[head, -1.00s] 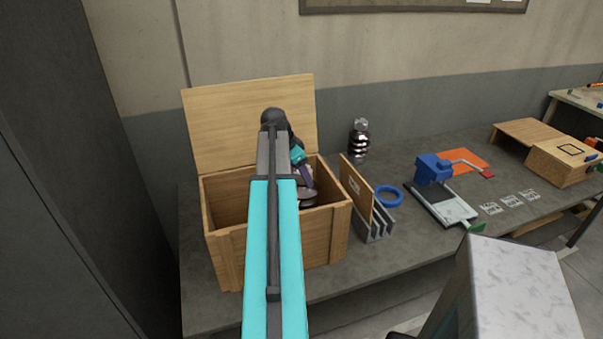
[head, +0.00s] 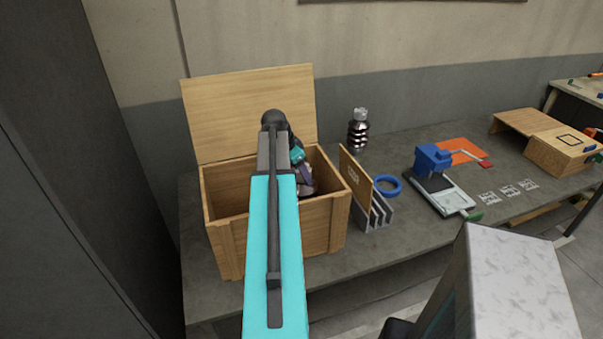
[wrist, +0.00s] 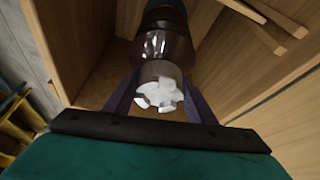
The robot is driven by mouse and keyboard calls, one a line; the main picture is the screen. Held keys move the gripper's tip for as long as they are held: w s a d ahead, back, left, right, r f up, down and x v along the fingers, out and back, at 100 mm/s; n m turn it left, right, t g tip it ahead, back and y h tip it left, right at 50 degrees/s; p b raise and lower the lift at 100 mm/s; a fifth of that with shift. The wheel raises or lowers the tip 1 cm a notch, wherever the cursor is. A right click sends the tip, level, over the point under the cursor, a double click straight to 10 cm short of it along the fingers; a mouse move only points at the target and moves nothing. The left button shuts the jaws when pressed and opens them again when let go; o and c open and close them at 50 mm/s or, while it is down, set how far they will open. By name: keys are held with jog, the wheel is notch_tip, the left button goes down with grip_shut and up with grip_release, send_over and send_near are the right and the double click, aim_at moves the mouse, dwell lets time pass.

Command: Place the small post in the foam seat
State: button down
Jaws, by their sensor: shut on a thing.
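A small post, a dark brown glossy ribbed insulator with a grey cap (wrist: 159,72), is held in my gripper (wrist: 160,98). The two dark fingers are shut on either side of its cap end, and its white notched end faces the wrist camera. In the head view my gripper (head: 301,170) is inside the opening of the open wooden crate (head: 325,231), towards its right side. The post is mostly hidden there by my arm. I cannot make out the foam seat. The crate's floor is largely hidden, and I cannot tell whether the post touches anything.
The crate's raised lid (head: 225,112) stands behind it. Wooden strips (wrist: 275,22) run near the post. Another ribbed insulator (head: 358,132) stands on the bench. A slotted rack (head: 376,212), blue ring (head: 388,179) and blue clamp device (head: 432,157) lie right of the crate.

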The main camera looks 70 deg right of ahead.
jog(key=shift+f+p, duration=0.5)
jog(key=shift+f, duration=1.2)
jog(key=c, duration=0.8)
grip_release()
jog(key=shift+a+f, duration=0.1)
jog(key=shift+f, duration=0.05)
jog(key=shift+r, duration=0.25)
jog(key=b+v, duration=0.2)
jog(key=v, duration=0.9)
jog(key=shift+r+b, duration=0.35)
